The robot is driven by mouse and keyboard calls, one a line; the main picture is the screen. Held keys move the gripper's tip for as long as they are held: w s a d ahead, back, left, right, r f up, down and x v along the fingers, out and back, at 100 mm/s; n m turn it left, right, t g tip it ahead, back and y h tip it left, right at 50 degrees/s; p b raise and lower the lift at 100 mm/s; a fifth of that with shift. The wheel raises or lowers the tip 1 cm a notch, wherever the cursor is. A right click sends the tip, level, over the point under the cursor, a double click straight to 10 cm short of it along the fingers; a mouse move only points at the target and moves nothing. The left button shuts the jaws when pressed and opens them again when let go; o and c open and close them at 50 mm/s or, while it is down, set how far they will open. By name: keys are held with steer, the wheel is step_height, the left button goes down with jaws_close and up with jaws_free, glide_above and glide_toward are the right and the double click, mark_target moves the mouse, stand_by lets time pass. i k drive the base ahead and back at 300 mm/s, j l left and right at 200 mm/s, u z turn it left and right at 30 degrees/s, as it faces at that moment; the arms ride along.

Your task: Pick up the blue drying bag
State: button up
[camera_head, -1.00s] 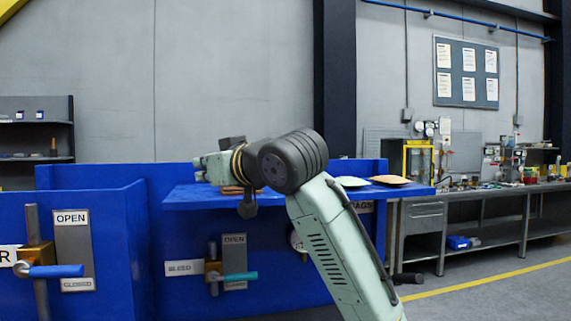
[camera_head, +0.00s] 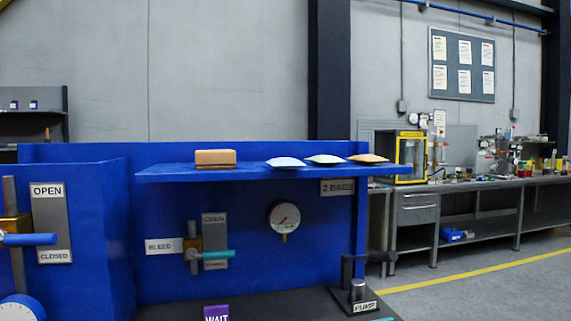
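Three small flat bags lie in a row on the blue shelf (camera_head: 215,173). The leftmost is a pale bluish-white bag (camera_head: 286,162), which looks like the blue drying bag. Next to it on the right is a pale greenish bag (camera_head: 325,159). A tan-orange bag (camera_head: 367,158) lies at the shelf's right end. My gripper and arm are out of view, so the gripper's state and what it may hold do not show.
A brown box (camera_head: 215,158) sits on the shelf left of the bags. Below are a bleed valve with a teal handle (camera_head: 218,254), a pressure gauge (camera_head: 284,217) and a pump lever (camera_head: 357,290). A blue wall (camera_head: 100,200) stands at left. The space above the shelf is clear.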

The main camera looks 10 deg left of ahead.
mark_target(283, 163)
steer(key=i+l+u, duration=0.15)
steer(key=l+u, duration=0.2)
steer(key=l, duration=0.85)
steer(key=l+u, duration=0.35)
steer(key=l, duration=0.9)
steer(key=i, duration=0.05)
